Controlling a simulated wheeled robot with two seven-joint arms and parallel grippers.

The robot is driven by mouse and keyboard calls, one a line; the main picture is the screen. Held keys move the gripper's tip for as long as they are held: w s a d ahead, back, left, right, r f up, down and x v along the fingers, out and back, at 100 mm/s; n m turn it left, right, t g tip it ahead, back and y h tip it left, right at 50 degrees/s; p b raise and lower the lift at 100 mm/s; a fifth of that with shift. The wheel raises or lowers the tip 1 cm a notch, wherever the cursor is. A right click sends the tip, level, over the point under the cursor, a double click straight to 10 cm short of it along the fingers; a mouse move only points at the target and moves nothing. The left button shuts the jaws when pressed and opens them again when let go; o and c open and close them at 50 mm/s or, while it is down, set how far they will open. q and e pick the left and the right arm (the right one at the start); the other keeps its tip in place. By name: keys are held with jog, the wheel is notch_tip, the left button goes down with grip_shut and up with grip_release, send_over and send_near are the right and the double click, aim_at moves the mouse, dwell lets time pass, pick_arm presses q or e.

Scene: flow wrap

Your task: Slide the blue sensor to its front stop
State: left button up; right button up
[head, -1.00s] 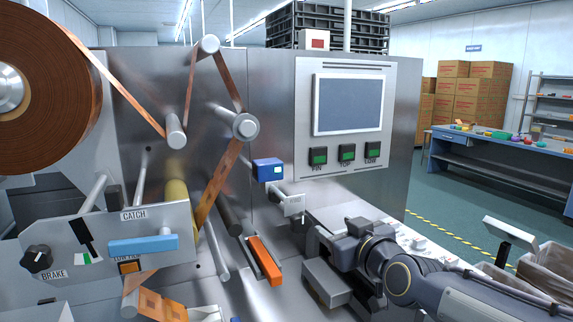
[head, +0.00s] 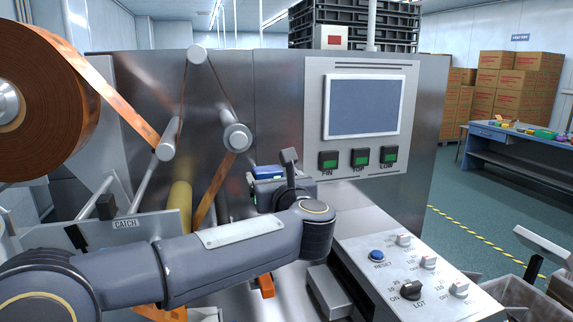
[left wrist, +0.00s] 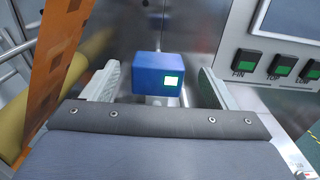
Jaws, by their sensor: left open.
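The blue sensor (left wrist: 150,70) is a small box with a lit green-white display on its front, mounted by the steel machine wall. In the left wrist view my left gripper (left wrist: 157,88) is open, with one pale finger on each side of the sensor and a visible gap on both sides. In the head view only the top of the sensor (head: 268,172) shows; my left gripper (head: 270,186) and wrist cover the rest. The sensor's front stop cannot be made out. My right gripper is out of view.
The copper-coloured film (head: 214,188) runs down left of the sensor from rollers (head: 236,137). A screen panel (head: 360,107) with green buttons is to the right. A control box (head: 400,262) with knobs and a blue button stands lower right.

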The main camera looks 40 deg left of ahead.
aim_at(266, 167)
pick_arm(q)
jog(key=p+x, duration=0.2)
jog(key=x, duration=0.4)
jog(key=shift+a, duration=0.1)
jog(key=shift+w+a, duration=0.25)
jog(key=shift+a, duration=0.05)
